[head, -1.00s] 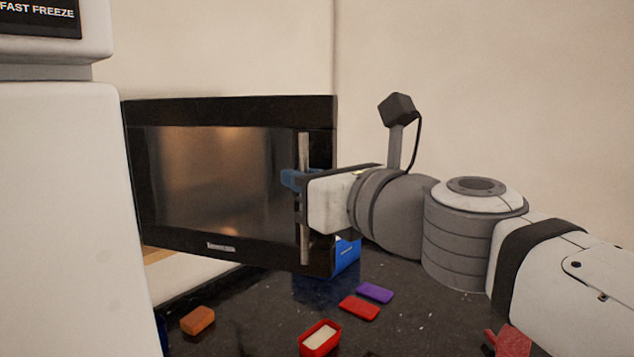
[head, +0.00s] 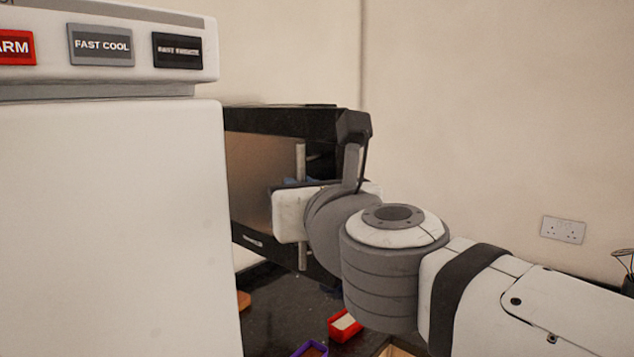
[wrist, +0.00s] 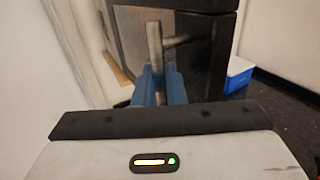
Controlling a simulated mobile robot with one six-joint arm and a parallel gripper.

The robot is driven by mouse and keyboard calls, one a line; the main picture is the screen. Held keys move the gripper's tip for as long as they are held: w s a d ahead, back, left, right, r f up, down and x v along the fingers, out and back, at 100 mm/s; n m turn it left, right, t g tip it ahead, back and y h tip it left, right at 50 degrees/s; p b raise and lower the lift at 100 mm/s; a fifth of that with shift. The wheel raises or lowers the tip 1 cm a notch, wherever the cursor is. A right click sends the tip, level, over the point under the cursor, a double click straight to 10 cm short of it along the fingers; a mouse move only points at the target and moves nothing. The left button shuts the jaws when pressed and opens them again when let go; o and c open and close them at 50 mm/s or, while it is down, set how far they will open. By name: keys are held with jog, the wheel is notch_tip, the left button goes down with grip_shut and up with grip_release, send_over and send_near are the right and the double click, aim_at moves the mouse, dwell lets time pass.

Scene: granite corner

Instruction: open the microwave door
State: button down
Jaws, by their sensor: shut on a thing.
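The black microwave (head: 285,120) stands in the corner, partly behind a white appliance and my arm. The handle also shows in the wrist view (wrist: 154,42). My gripper (wrist: 159,82) is shut on the handle, with its blue fingers on either side. In the head view my wrist hides most of the fingers and the microwave's right side. A dark area shows right of the handle; I cannot tell whether the door stands ajar.
A tall white appliance (head: 110,230) fills the left, close to the microwave door. The dark speckled counter (head: 275,310) holds a red box (head: 344,326), a purple box (head: 310,350) and an orange block (head: 243,300). A blue and white box (wrist: 238,75) is beside the microwave.

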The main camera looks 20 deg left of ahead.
jog(key=shift+r, duration=0.15)
jog(key=c, duration=1.6)
grip_release()
jog(key=shift+c, duration=0.2)
jog(key=p+v, duration=0.1)
jog(key=v, duration=0.6)
jog(key=shift+s+d, duration=0.2)
jog(key=shift+s, duration=0.15)
